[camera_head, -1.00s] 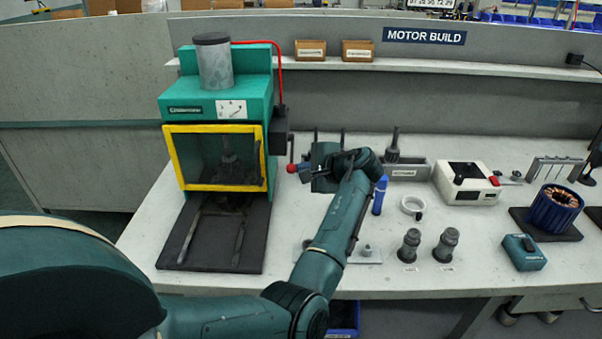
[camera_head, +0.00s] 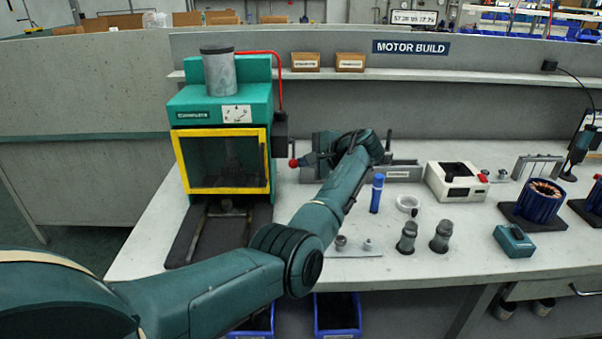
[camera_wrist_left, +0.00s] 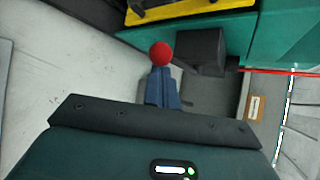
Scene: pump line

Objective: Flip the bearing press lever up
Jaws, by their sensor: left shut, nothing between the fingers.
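The teal bearing press (camera_head: 219,104) stands at the left of the bench, with a yellow-framed guard over its front. Its lever ends in a red ball knob (camera_head: 293,163) and hangs down beside the dark box (camera_head: 280,125) on the press's right side. My left gripper (camera_head: 304,160) is shut and empty, just right of the knob. In the left wrist view the red knob (camera_wrist_left: 161,53) shows right at the tips of the closed fingers (camera_wrist_left: 162,88); I cannot tell whether they touch. The gripper hides part of the lever there. My right gripper is not in view.
A blue marker-like cylinder (camera_head: 377,193), a white ring (camera_head: 408,203) and two grey fittings (camera_head: 407,237) stand right of my left arm. A white device (camera_head: 456,184) sits behind them.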

